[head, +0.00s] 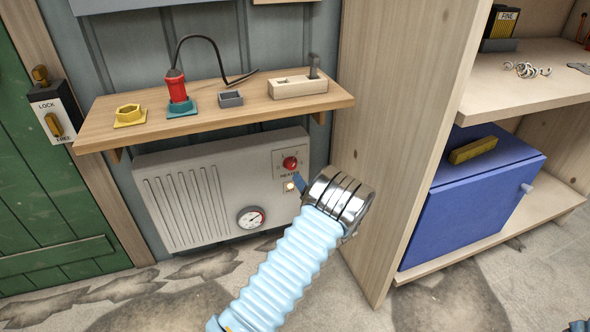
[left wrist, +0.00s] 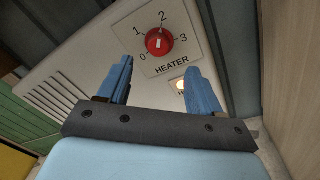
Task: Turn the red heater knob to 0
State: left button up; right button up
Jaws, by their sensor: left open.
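The red heater knob (head: 290,163) is on a square dial plate at the right end of the grey wall heater (head: 210,215). In the left wrist view the knob (left wrist: 153,44) sits among the numbers 0 to 3, and its pale mark appears to point up towards 2. My left gripper (left wrist: 160,66) is open and empty. Its two blue fingers reach towards the dial, with the knob beyond and between their tips, apparently apart from it. In the head view my left wrist hides most of the gripper, and one blue finger shows just below the knob.
A wooden shelf (head: 225,112) juts out above the heater, holding a red-and-teal tool and small parts. A lit button (head: 290,187) and a gauge (head: 251,218) are below the knob. A tall wooden panel (head: 395,130) stands close on the right.

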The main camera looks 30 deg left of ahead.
aim_at(293, 166)
pick_arm(q)
jog(key=x, duration=0.9)
jog(key=shift+s, duration=0.1)
jog(key=shift+c, duration=0.3)
jog(key=shift+f, duration=0.1)
jog(key=c, duration=1)
